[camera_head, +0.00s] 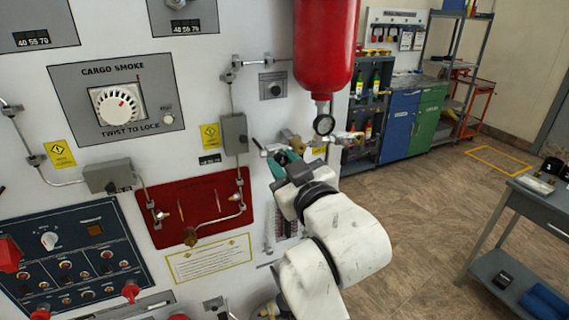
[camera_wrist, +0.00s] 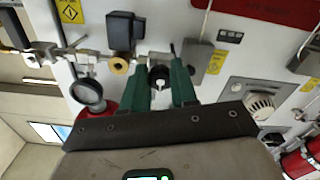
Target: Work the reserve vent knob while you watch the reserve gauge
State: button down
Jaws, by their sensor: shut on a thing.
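The reserve vent knob (camera_wrist: 159,77), black with a pale pointer, sits between the green fingers of my gripper (camera_wrist: 165,68) in the wrist view. The fingers are shut on it, one on each side. In the head view my gripper (camera_head: 275,153) reaches the panel below the red bottle, and its fingers and wrist hide the knob.
The red bottle (camera_head: 326,45) hangs close above my gripper. Pipes, a grey valve box (camera_head: 234,133) and a brass fitting (camera_wrist: 119,66) crowd the knob. A red plate (camera_head: 190,212) is left. A grey table (camera_head: 545,195) stands right, with open floor between.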

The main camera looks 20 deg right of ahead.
jog(key=shift+r+n+p, duration=0.1)
jog(key=shift+n+p, duration=1.05)
jog(key=shift+n, duration=1.75)
jog(key=c, duration=0.9)
grip_release()
jog(key=s+b, duration=0.2)
jog(key=s, duration=0.8)
jog(key=shift+s, duration=0.4)
